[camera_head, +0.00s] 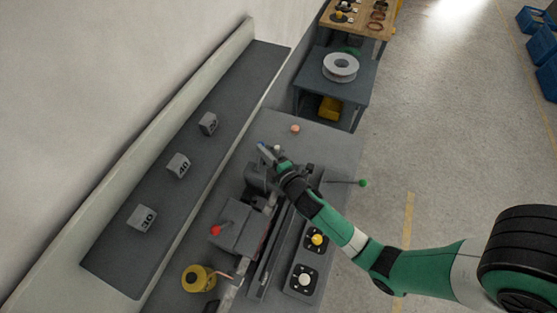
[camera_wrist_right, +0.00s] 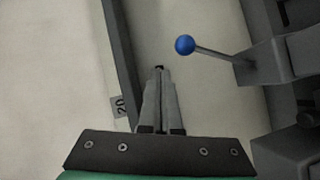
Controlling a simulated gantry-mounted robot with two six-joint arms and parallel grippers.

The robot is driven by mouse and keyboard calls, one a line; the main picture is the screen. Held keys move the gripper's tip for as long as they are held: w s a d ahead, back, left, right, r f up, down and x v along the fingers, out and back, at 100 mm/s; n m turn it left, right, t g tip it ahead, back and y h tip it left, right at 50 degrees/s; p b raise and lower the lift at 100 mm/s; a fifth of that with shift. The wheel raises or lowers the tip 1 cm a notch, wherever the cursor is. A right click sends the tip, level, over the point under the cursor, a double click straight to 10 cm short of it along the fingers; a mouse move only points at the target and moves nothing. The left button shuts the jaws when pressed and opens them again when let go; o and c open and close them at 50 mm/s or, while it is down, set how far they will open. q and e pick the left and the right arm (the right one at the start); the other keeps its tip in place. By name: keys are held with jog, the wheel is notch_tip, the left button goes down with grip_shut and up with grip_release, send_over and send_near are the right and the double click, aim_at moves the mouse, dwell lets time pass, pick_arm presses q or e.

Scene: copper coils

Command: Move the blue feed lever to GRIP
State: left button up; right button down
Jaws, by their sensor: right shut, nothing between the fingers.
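The blue feed lever (camera_wrist_right: 185,45) shows in the right wrist view as a blue ball on a thin grey rod. The rod runs down to the right into a dark grey machine block (camera_wrist_right: 285,50). My right gripper (camera_wrist_right: 160,70) is shut and empty; its fingertips are left of and below the ball in that view, with a gap between. In the head view my right gripper (camera_head: 264,148) reaches over the far end of the machine, and I cannot make out the blue lever clearly there. No GRIP marking is readable. My left gripper is not in view.
A red-knobbed lever (camera_head: 216,230), a green-knobbed lever (camera_head: 362,183), a yellow spool (camera_head: 198,278) and knob panels (camera_head: 303,280) surround the machine. Numbered grey blocks (camera_head: 178,165) stand on the dark shelf at left. A white reel (camera_head: 341,66) lies on a table behind.

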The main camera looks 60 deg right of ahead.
jog(key=s+a+r, duration=0.3)
jog(key=s+r, duration=0.1)
jog(key=s, duration=0.4)
jog(key=shift+s+a+r, duration=0.2)
jog(key=shift+s+r, duration=0.05)
jog(key=shift+s, duration=0.15)
